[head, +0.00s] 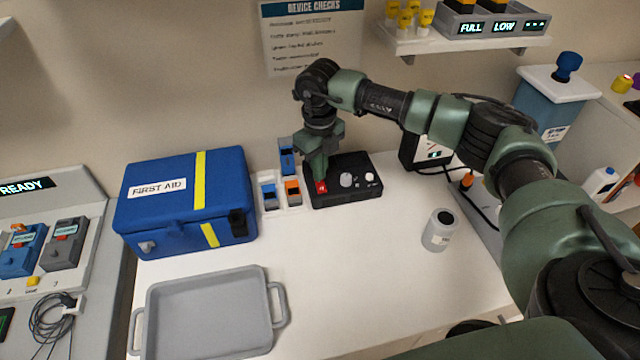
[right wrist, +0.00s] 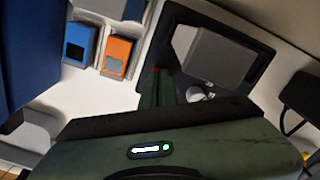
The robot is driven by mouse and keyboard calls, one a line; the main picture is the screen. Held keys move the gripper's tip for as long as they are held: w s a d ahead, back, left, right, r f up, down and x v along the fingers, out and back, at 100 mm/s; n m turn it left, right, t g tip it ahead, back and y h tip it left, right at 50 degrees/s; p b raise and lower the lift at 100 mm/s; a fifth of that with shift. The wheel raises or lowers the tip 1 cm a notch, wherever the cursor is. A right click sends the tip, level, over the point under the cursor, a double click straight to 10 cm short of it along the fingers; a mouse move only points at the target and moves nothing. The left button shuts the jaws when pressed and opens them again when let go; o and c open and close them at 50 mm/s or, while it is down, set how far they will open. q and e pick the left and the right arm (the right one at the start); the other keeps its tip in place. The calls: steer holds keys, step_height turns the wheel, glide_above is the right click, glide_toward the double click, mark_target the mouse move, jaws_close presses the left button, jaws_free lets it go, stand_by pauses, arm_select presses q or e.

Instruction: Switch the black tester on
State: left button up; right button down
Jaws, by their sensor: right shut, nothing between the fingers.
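The black tester (head: 357,196) lies on the white table against the wall, with a red switch (head: 321,187) at its left end, a grey knob and a white knob. My right gripper (head: 319,179) points down at the red switch, shut and empty, its tips at or just above it. I cannot tell whether they touch. In the right wrist view the tester (right wrist: 262,62) shows behind my shut fingers (right wrist: 156,78), which hide most of the switch. Whether the switch is on cannot be told. My left gripper is out of view.
A blue first aid box (head: 180,215) stands left of the tester, with small blue and orange blocks (head: 292,192) between them. A grey tray (head: 208,312) lies in front. A grey-white jar (head: 439,230) stands at right. The table's middle is clear.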

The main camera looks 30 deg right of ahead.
steer(key=shift+f+b, duration=0.35)
steer(key=shift+f, duration=0.2)
steer(key=shift+s+r, duration=0.1)
steer(key=shift+r+p, duration=0.7)
steer(key=shift+r, duration=0.15)
steer(key=shift+r+p, duration=1.45)
steer(key=shift+r, duration=1.15)
